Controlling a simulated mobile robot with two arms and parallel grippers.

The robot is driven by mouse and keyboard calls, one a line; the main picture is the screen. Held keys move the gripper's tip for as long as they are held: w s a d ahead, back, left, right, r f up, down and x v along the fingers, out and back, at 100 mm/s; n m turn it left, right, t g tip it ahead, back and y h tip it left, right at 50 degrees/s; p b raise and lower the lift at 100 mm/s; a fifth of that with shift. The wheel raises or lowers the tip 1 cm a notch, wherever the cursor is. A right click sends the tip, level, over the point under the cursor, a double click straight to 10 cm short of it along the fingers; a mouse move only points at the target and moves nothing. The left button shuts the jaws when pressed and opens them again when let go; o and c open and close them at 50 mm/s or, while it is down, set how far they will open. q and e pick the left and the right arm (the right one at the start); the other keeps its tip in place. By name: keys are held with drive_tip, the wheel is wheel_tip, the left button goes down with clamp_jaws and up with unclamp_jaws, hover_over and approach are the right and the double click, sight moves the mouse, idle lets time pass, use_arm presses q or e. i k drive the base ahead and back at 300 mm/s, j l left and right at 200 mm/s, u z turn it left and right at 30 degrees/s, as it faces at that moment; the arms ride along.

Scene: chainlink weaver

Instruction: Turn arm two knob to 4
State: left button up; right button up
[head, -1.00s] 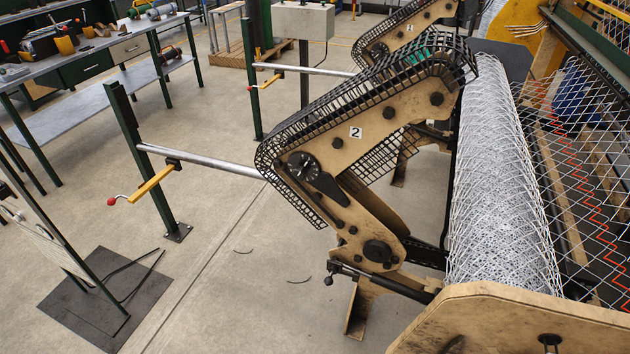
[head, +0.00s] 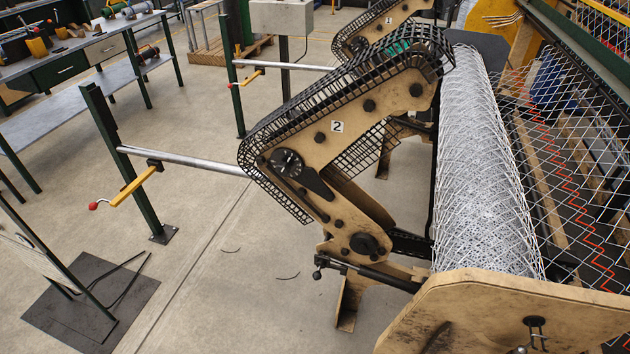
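Arm two (head: 345,150) is a tan plate arm marked with a white "2" label (head: 337,126), edged by black mesh guarding. Its knob (head: 287,163) is a round black dial with pale marks at the arm's elbow, in the left middle of the head view. A dark pointed lever (head: 318,183) sits just to its lower right. The dial's numbers are too small to read, so I cannot tell its setting. Neither of my grippers is in view.
A roll of wire mesh (head: 480,170) lies right of arm two, with a tan end plate (head: 510,310) in front. A steel bar with a yellow crank (head: 135,187) reaches out from a green post (head: 125,165). A black mat (head: 90,300) lies lower left. Floor between is mostly clear.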

sight(282, 168)
drive_tip(key=i+j+u, duration=0.15)
drive_tip(key=u, duration=0.2)
drive_tip(key=i+j+u, duration=0.2)
drive_tip(key=u, duration=0.15)
